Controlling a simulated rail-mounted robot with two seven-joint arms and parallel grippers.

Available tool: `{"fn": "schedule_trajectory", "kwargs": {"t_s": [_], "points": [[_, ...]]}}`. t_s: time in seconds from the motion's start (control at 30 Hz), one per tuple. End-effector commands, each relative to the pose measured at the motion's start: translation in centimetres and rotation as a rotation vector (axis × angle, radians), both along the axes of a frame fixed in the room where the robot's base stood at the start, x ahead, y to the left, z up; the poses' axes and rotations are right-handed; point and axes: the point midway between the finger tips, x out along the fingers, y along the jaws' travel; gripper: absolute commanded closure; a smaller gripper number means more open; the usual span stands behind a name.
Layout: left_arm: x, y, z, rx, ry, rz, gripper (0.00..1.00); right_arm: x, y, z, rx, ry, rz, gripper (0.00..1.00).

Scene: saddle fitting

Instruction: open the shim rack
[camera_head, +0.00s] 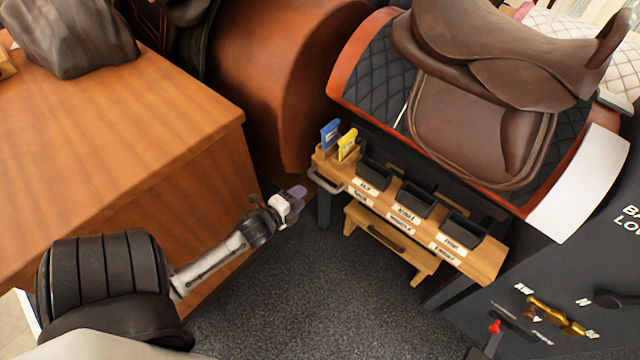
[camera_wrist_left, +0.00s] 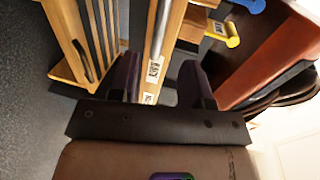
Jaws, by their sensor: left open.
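The shim rack appears to be the wooden rack (camera_head: 470,262) right of centre in the head view, with black open bins along its top and paper labels on its front. A grey bar handle (camera_head: 326,184) sits at its left end. Below is a wooden drawer-like part (camera_head: 362,222) with a dark handle (camera_head: 388,238); I cannot tell how far it is out. My left gripper (camera_head: 297,195) is open and empty, just left of the bar handle and apart from it. In the left wrist view its fingers (camera_wrist_left: 160,78) point towards the rack's wood (camera_wrist_left: 140,55). My right gripper is out of view.
A blue tool (camera_head: 330,134) and a yellow tool (camera_head: 347,145) stand at the rack's left end. A brown saddle (camera_head: 490,70) on a stand is behind. A wooden cabinet (camera_head: 120,150) is close on the left. Dark floor (camera_head: 300,290) in front is clear.

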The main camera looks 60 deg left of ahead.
Motion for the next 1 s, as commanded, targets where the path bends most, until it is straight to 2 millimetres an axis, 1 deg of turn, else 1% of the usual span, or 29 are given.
{"fn": "schedule_trajectory", "kwargs": {"t_s": [0.03,0.2,0.4,0.5,0.6,0.73,1.0], "points": [[1.1,0.4,-0.6,0.001,-0.004,-0.001,0.56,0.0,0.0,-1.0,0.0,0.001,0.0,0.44],[4.0,1.5,-1.3,0.001,-0.003,0.0,0.56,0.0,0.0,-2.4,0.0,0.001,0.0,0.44],[6.8,2.5,-1.8,0.0,-0.001,0.001,0.56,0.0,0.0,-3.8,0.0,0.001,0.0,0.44],[7.8,2.8,-2.0,-0.001,-0.001,0.0,0.56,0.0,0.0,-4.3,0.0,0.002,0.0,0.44],[8.5,3.1,-2.1,-0.002,-0.001,0.0,0.56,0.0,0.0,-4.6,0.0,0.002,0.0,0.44],[9.0,3.3,-2.2,-0.002,0.0,0.001,0.56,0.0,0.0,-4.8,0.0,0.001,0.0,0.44],[9.2,3.3,-2.1,-0.002,0.0,0.001,0.56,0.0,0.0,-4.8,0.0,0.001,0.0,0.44]]}}
